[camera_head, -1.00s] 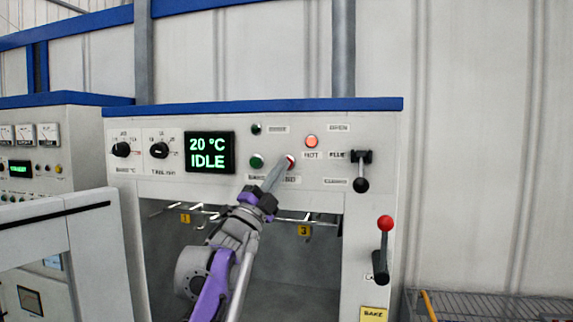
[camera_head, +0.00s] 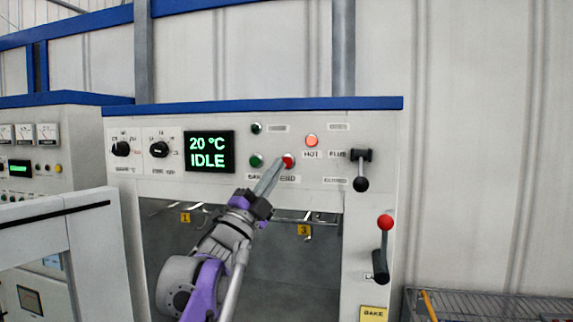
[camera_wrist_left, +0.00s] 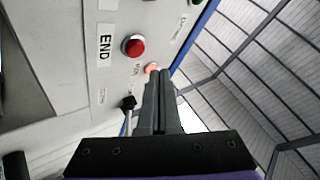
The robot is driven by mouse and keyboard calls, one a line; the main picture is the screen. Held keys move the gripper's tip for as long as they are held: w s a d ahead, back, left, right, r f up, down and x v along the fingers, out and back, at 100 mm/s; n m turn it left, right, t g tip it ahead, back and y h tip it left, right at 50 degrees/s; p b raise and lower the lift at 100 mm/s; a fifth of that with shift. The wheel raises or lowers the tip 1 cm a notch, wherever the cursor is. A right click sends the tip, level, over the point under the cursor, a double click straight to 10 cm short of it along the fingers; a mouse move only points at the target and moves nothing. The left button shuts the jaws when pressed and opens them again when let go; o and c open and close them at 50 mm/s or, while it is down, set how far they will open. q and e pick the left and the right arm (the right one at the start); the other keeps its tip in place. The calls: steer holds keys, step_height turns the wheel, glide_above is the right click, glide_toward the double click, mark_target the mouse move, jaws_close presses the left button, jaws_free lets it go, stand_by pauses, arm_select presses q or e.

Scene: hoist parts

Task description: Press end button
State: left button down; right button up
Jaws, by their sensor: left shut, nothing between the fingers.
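The red END button (camera_head: 288,161) is on the front panel of the oven-like machine, right of a green button (camera_head: 256,160). In the left wrist view the red button (camera_wrist_left: 133,46) stands out from the panel beside its END label (camera_wrist_left: 105,42). My left gripper (camera_head: 277,166) is shut and empty, its tips just left of and below the red button in the head view. My right gripper is not in view.
The display (camera_head: 209,152) reads 20 °C and IDLE. A lit HOT lamp (camera_head: 312,141), a black lever (camera_head: 361,170) and a red-knobbed lever (camera_head: 384,250) are to the right. Below the panel is an open chamber (camera_head: 290,265) with hooks. A wire rack (camera_head: 480,305) stands at lower right.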

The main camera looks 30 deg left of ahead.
arm_select(q)
steer(key=shift+s+d, duration=0.15)
steer(key=shift+s, duration=0.5)
steer(key=shift+s+d, duration=0.15)
steer(key=shift+s, duration=0.5)
steer(key=c, duration=1.6)
jaws_free()
